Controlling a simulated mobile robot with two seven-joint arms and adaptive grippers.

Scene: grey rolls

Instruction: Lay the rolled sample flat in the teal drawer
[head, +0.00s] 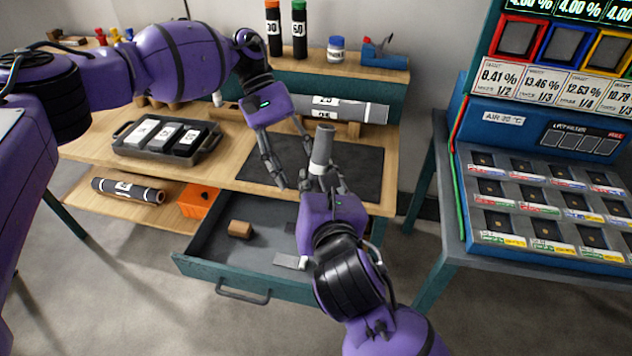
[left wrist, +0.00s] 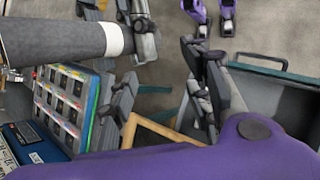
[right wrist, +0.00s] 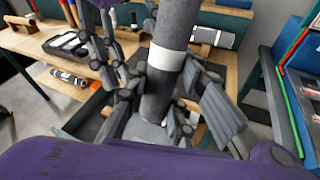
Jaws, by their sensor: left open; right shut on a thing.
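The grey rolled sample (head: 321,148) with a white band stands roughly upright above the dark mat, shut in my right gripper (head: 323,178). The roll also shows large in the right wrist view (right wrist: 157,92) and at the upper left of the left wrist view (left wrist: 62,40). My left gripper (head: 293,168) is open and empty, just left of the roll. The teal drawer (head: 246,276) is pulled open below the bench front, beneath and left of my right gripper. Part of its right side is hidden by my right arm.
The drawer holds a tan block (head: 240,229) and a pale flat piece (head: 289,261); its middle is bare. A black tray (head: 167,138), another roll (head: 350,110) and an orange box (head: 199,201) stand around. A third roll (head: 128,190) lies on the lower shelf. A sensor console (head: 545,200) stands right.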

